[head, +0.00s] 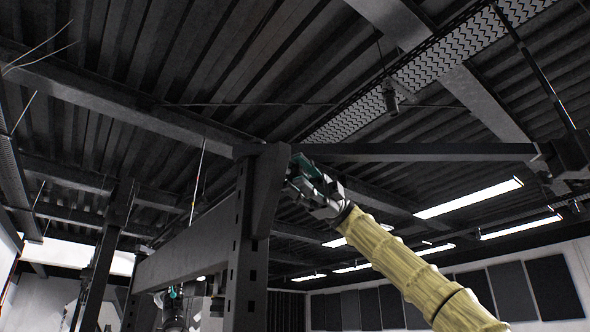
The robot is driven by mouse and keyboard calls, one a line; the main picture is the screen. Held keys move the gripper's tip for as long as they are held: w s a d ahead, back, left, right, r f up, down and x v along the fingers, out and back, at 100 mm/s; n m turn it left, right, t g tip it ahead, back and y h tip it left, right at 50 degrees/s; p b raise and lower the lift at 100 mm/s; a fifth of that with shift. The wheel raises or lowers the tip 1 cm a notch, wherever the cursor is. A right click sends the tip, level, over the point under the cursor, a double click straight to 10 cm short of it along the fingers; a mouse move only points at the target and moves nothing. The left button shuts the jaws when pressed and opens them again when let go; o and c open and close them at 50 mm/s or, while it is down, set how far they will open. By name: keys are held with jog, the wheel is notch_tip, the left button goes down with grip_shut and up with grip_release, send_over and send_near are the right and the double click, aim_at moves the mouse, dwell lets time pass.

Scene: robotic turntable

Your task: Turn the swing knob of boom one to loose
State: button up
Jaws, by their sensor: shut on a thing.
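My gripper (304,178) is in the head view, at the end of my arm in its yellow sleeve, which reaches up from the lower right. It is beside the top of a dark upright post (266,190), just below the near end of a dark horizontal boom (430,152). The fingers are closed at the boom's joint, on what appears to be the swing knob. The knob is hidden by the fingers, so its setting cannot be read. No label tells which boom this is.
The boom extends right to a dark block (567,156). A perforated column (243,262) and a long beam (190,248) stand to the left of my gripper. Lit ceiling lamps (468,199) hang behind my arm. The space below the boom's right half looks open.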

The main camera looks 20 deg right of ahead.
jog(key=shift+d+r+n, duration=0.2)
jog(key=shift+n, duration=0.1)
dwell(0.4)
jog(key=o, duration=0.8)
jog(key=shift+o, duration=1.3)
jog(key=shift+w+d+f, duration=0.1)
jog(key=shift+w+d, duration=0.1)
jog(key=m+t+y+p, duration=0.1)
jog(key=m+y, duration=0.1)
jog(key=m, duration=0.5)
jog(key=m+t+y+p, duration=0.1)
jog(key=m+t+y, duration=0.1)
jog(key=m, duration=0.5)
jog(key=m+t+y+p, duration=0.1)
jog(key=m+y, duration=0.2)
jog(key=m, duration=0.5)
jog(key=shift+s+f+y+p, duration=0.25)
jog(key=shift+s+y+p, duration=0.05)
